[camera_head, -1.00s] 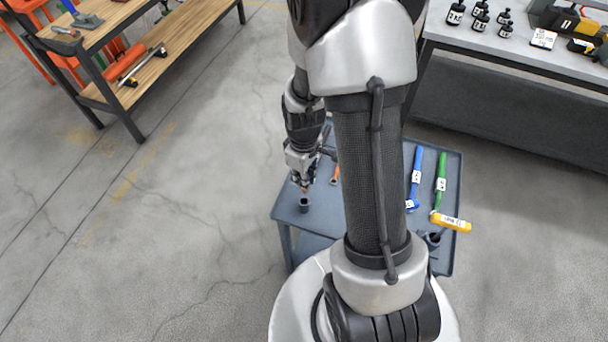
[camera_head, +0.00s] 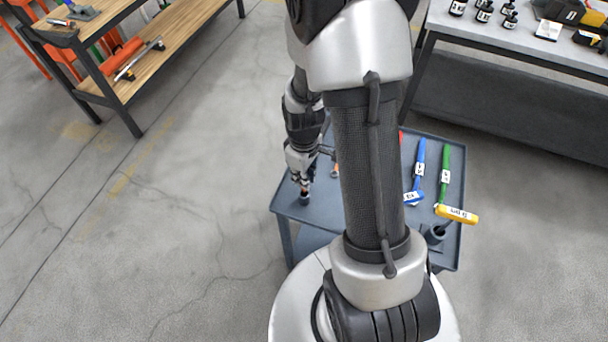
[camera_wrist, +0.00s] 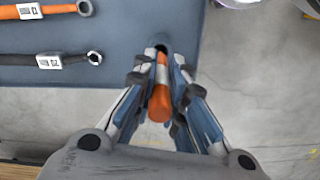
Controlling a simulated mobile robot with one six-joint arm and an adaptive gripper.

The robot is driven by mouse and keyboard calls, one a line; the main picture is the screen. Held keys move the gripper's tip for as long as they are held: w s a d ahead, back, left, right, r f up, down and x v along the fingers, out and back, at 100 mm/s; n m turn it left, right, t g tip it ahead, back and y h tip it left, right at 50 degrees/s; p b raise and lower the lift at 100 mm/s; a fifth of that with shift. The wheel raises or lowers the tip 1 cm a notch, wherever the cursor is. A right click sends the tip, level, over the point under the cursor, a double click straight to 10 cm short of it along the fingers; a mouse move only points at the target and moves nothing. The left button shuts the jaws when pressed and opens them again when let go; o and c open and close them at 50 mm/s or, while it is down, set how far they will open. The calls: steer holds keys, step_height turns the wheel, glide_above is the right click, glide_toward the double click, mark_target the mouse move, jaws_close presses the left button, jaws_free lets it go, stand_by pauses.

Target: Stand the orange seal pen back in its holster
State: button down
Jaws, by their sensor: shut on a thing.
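The orange seal pen (camera_wrist: 160,92) is between the fingers of my gripper (camera_wrist: 166,82), which is shut on it. In the wrist view its near orange end points toward the camera and a pale band shows between the fingers. Its far end meets the small dark holster (camera_wrist: 162,47) at the table edge. In the head view the holster (camera_head: 304,199) stands near the front left corner of the blue-grey table (camera_head: 330,212), with my gripper (camera_head: 303,184) right above it. I cannot tell how deep the pen's tip is in the holster.
An orange-handled wrench (camera_wrist: 45,11) and a black-handled wrench (camera_wrist: 50,61) lie left in the wrist view. Blue (camera_head: 419,165) and green (camera_head: 445,175) tools, a yellow-handled tool (camera_head: 457,214) and a dark cup (camera_head: 434,234) are on the table's right side.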

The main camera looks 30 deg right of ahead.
steer(key=shift+f, duration=0.15)
steer(key=shift+f+b, duration=1.95)
steer(key=shift+f, duration=0.6)
steer(key=c, duration=1.6)
jaws_free()
steer(key=shift+o, duration=0.2)
step_height(320, 180, up, 12)
